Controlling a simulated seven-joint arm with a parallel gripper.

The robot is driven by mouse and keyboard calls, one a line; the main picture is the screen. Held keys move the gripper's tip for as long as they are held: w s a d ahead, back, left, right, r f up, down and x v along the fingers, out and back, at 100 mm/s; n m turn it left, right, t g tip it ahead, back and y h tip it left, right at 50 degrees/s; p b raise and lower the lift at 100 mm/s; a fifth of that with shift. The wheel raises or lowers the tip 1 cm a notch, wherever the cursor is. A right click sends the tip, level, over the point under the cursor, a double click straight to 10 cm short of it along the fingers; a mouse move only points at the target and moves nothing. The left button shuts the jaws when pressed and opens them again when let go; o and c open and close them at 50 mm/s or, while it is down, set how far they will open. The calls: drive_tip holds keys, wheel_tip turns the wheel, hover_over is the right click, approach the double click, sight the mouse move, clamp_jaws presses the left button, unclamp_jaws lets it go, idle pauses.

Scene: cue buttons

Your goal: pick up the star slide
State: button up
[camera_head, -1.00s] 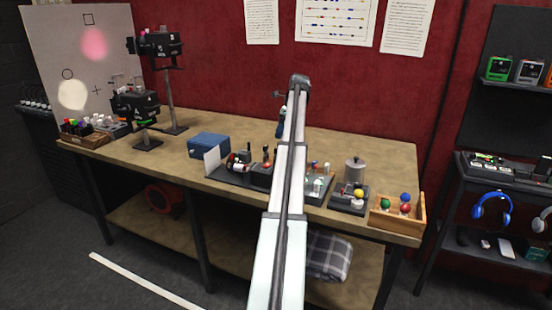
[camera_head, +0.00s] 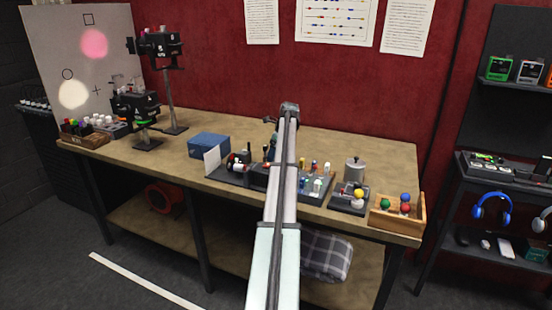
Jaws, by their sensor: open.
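I cannot make out a star slide in this view; the small pieces are too small to read. My arm reaches up over the workbench (camera_head: 350,150), and my gripper (camera_head: 270,150) hangs at its far end, partly hidden behind the arm link. It is over the dark tray (camera_head: 228,176) of small parts, and its fingertips are too small to see clearly. Two black projector-like devices (camera_head: 158,44) (camera_head: 135,105) stand at the left on the bench. The board (camera_head: 50,60) behind them shows a pink spot, a pale spot and outline shapes including a square and a circle.
A blue box (camera_head: 208,145) and a white card (camera_head: 212,161) stand left of the tray. A grey canister (camera_head: 355,169) and a wooden box (camera_head: 375,216) with coloured balls are at the right. Wooden boxes of small parts (camera_head: 82,140) sit at the left end. The bench front-left is clear.

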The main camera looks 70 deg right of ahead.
drive_tip(key=shift+w+f, duration=0.15)
drive_tip(key=shift+f, duration=0.35)
drive_tip(key=shift+c, duration=0.2)
drive_tip(key=c, duration=1.1)
wheel_tip(320, 180, up, 18)
